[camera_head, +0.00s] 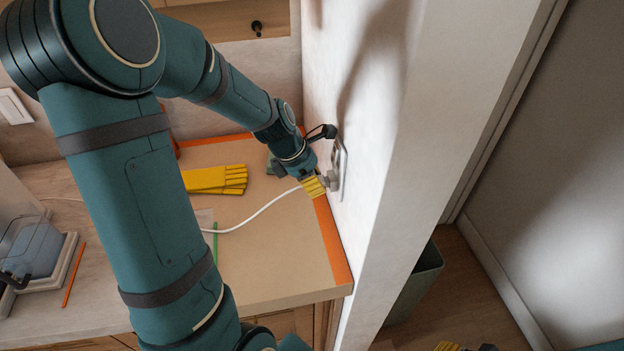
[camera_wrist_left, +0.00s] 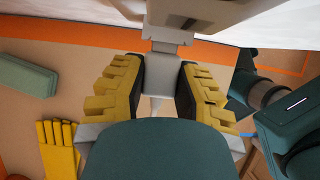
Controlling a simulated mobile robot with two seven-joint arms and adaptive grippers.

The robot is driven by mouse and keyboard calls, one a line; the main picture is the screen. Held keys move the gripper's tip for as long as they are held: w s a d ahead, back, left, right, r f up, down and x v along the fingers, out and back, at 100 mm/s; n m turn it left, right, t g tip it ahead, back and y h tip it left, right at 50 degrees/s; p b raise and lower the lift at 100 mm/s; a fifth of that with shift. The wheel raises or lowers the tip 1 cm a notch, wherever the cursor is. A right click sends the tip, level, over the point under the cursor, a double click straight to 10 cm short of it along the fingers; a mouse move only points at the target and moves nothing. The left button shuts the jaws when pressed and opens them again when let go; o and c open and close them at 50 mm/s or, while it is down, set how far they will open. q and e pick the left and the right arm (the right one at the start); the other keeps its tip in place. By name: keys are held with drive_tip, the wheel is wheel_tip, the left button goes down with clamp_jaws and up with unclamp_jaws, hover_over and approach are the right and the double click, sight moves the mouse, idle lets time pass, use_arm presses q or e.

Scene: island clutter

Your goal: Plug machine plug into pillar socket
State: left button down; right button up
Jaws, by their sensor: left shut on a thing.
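My left gripper (camera_head: 316,187) is at the pillar, with its yellow fingers shut on the grey machine plug (camera_head: 331,181). The plug also shows between the yellow fingers in the left wrist view (camera_wrist_left: 166,62), facing the pillar. The pillar socket (camera_head: 341,160) is a pale plate on the pillar's left face. It shows at the top of the wrist view (camera_wrist_left: 190,12). The plug is right up against the socket; I cannot tell how deep it sits. A white cable (camera_head: 250,217) trails left from the gripper. Only the tips of my right gripper (camera_head: 466,347) show at the bottom edge.
A black plug (camera_head: 322,131) is at the upper part of the socket. Yellow gloves (camera_head: 215,180) and a green stick (camera_head: 215,242) lie on the orange-edged counter (camera_head: 285,275). A teal box (camera_wrist_left: 22,68) lies near the pillar. A bin (camera_head: 415,285) stands beyond the pillar (camera_head: 385,120).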

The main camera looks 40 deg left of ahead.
use_arm(q)
drive_tip(key=shift+w+d, duration=0.2)
drive_tip(key=shift+w, duration=0.1)
drive_tip(key=c, duration=0.7)
unclamp_jaws()
drive_tip(key=v, duration=1.2)
